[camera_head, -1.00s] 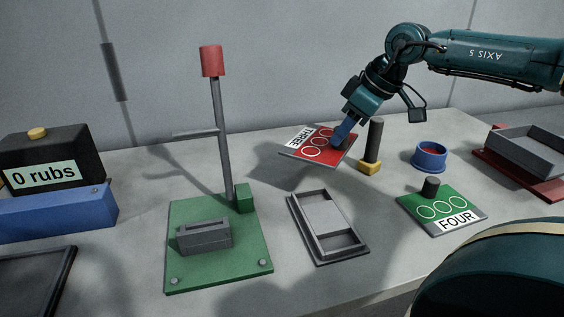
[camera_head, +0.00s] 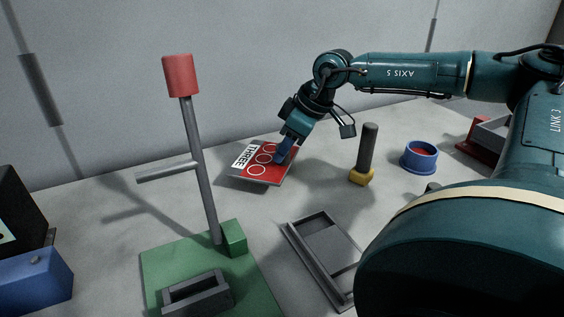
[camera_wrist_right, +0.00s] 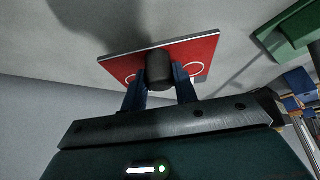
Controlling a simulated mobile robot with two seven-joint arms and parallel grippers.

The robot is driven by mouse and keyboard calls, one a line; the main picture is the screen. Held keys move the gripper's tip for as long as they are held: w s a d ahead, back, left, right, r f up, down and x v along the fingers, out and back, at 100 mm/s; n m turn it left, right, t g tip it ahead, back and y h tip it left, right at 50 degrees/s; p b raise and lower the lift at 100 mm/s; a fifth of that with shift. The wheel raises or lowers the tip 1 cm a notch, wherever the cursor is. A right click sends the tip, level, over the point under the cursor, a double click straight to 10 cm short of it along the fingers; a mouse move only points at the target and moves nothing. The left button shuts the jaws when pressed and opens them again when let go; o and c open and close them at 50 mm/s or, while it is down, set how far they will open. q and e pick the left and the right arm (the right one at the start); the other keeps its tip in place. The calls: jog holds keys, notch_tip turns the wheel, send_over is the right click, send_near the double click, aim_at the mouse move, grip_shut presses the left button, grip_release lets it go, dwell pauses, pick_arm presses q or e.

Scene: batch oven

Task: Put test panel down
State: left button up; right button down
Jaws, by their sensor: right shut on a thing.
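The red test panel (camera_head: 262,162) carries the word THREE and white circles. My right gripper (camera_head: 284,153) is shut on the panel's dark knob, and the panel is tilted, towards the back of the table. I cannot tell whether its lower edge touches the table. In the right wrist view the panel (camera_wrist_right: 205,52) is seen from close up, with the dark knob between the blue fingers (camera_wrist_right: 160,85). My left gripper is not in view.
A green press base (camera_head: 190,255) with a red-topped lever (camera_head: 181,75) stands left of a grey tray (camera_head: 300,245). A yellow-footed dark post (camera_head: 366,150) and a blue cup (camera_head: 420,155) stand to the right. Bare table lies between panel and tray.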

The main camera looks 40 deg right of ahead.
aim_at(285, 162)
jog(key=shift+f, duration=1.85)
jog(key=shift+f+b, duration=0.25)
jog(key=shift+b, duration=0.05)
jog(key=c, duration=1.1)
grip_release()
jog(key=shift+r, duration=0.1)
jog(key=shift+p+v, duration=0.8)
jog(key=shift+v, duration=0.8)
jog(key=v, duration=0.9)
